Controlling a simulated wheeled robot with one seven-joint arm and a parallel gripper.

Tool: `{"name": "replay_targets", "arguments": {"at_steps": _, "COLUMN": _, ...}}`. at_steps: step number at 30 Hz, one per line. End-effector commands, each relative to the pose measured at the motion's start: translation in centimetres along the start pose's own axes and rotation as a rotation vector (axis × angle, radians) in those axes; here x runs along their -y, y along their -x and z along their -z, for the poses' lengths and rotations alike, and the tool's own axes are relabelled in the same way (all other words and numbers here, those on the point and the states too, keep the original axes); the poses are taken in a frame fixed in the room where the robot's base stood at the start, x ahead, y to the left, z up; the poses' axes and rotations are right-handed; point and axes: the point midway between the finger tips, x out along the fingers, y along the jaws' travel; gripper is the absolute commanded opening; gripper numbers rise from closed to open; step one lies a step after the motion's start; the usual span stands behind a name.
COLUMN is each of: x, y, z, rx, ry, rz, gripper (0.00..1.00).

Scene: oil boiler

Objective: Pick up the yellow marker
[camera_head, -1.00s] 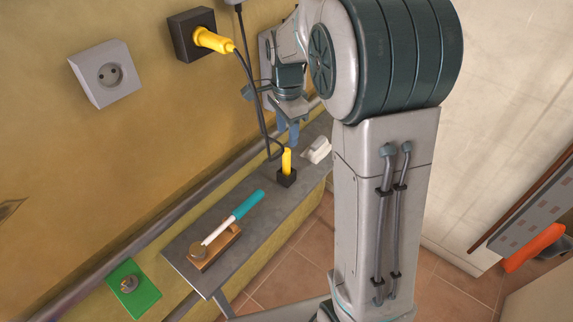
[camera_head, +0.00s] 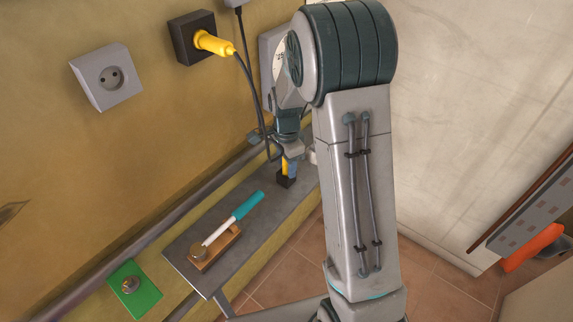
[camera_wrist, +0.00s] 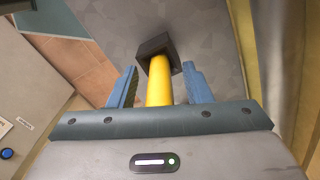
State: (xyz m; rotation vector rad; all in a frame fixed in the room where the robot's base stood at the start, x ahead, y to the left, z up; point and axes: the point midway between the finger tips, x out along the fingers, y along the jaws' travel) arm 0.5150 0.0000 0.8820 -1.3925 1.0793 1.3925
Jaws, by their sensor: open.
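The yellow marker (camera_head: 285,166) stands upright in a small black holder (camera_head: 286,181) on the grey shelf (camera_head: 195,254). In the wrist view the marker (camera_wrist: 159,82) lies between the two blue fingers of my gripper (camera_wrist: 158,86), with its far end in the black holder (camera_wrist: 157,45). The fingers are open, one on each side, with a visible gap to the marker. In the head view my gripper (camera_head: 289,164) is over the holder and partly covers the marker.
A wooden block (camera_head: 222,247) with a teal-handled tool (camera_head: 236,216) lies on the shelf in front of the holder. A yellow plug (camera_head: 213,43) sits in a black wall socket (camera_head: 186,46), and its dark cable (camera_head: 257,98) hangs close to my gripper. A green plate (camera_head: 135,290) is at lower left.

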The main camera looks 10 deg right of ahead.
Motion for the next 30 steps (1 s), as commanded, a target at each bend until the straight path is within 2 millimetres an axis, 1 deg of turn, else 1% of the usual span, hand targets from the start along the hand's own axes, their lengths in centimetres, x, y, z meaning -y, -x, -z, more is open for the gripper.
{"name": "replay_targets", "arguments": {"at_steps": 5, "x": 0.0, "y": 0.0, "z": 0.0, "rx": 0.0, "ry": 0.0, "rz": 0.0, "gripper": 0.45}}
{"name": "replay_targets", "arguments": {"at_steps": 8, "x": 0.0, "y": 0.0, "z": 0.0, "rx": 0.0, "ry": 0.0, "rz": 0.0, "gripper": 0.2}}
{"name": "replay_targets", "arguments": {"at_steps": 9, "x": 0.0, "y": 0.0, "z": 0.0, "rx": 0.0, "ry": 0.0, "rz": 0.0, "gripper": 0.09}}
{"name": "replay_targets", "arguments": {"at_steps": 10, "x": 0.0, "y": 0.0, "z": 0.0, "rx": 0.0, "ry": 0.0, "rz": 0.0, "gripper": 0.0}}
{"name": "replay_targets", "arguments": {"at_steps": 19, "x": 0.0, "y": 0.1, "z": 0.0, "rx": 0.0, "ry": 0.0, "rz": 0.0, "gripper": 0.0}}
{"name": "replay_targets", "arguments": {"at_steps": 23, "x": 0.0, "y": 0.5, "z": 0.0, "rx": 0.0, "ry": 0.0, "rz": 0.001, "gripper": 0.0}}
{"name": "replay_targets", "arguments": {"at_steps": 26, "x": 0.1, "y": 1.3, "z": 0.0, "rx": -0.001, "ry": 0.001, "rz": 0.003, "gripper": 0.0}}
{"name": "replay_targets", "arguments": {"at_steps": 30, "x": 0.1, "y": 3.4, "z": 0.0, "rx": -0.001, "ry": 0.001, "rz": 0.005, "gripper": 0.0}}
